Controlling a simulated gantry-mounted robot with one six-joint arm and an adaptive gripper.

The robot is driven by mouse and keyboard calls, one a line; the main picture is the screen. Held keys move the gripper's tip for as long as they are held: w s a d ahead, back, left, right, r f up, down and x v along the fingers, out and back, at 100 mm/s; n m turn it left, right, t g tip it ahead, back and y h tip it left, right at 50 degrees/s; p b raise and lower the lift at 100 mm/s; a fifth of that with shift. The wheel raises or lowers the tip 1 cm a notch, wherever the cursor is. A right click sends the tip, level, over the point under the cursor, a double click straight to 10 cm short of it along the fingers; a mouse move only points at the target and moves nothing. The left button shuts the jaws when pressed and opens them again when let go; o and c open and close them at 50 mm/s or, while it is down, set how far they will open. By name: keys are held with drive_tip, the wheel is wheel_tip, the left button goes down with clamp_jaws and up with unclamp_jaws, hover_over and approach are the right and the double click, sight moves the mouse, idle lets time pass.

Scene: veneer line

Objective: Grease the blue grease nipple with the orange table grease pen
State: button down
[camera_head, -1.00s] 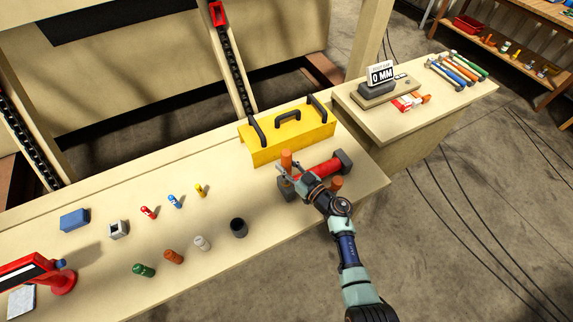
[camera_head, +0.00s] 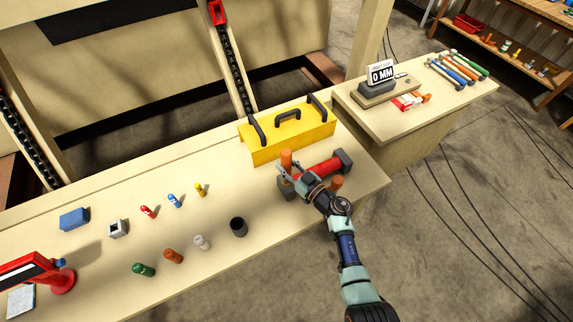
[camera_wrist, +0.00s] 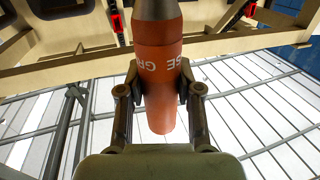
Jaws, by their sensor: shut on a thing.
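My gripper (camera_head: 286,172) is shut on an orange grease pen (camera_head: 286,158), held upright near a red roller at the right part of the bench. In the wrist view, my gripper (camera_wrist: 160,92) has its fingers on both sides of the pen (camera_wrist: 160,65), which has pale lettering and a dark end at the top. The blue grease nipple (camera_head: 174,201) stands well left of my gripper, between a red nipple (camera_head: 148,211) and a yellow nipple (camera_head: 200,190). Its tip is too small to make out.
A red roller (camera_head: 322,169) with dark ends lies beside my gripper, and a yellow toolbox (camera_head: 290,146) stands behind. Green (camera_head: 143,270), brown-orange (camera_head: 173,257), white (camera_head: 201,243) and black (camera_head: 238,227) cylinders stand at the front. The bench between the nipples and toolbox is clear.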

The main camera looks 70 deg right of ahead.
sight(290, 158)
drive_tip(key=shift+r+p, duration=0.35)
drive_tip(key=shift+p, duration=0.2)
idle(0.4)
wheel_tip(290, 158, up, 5)
drive_tip(key=p, duration=0.6)
drive_tip(key=shift+r, duration=0.1)
idle(0.3)
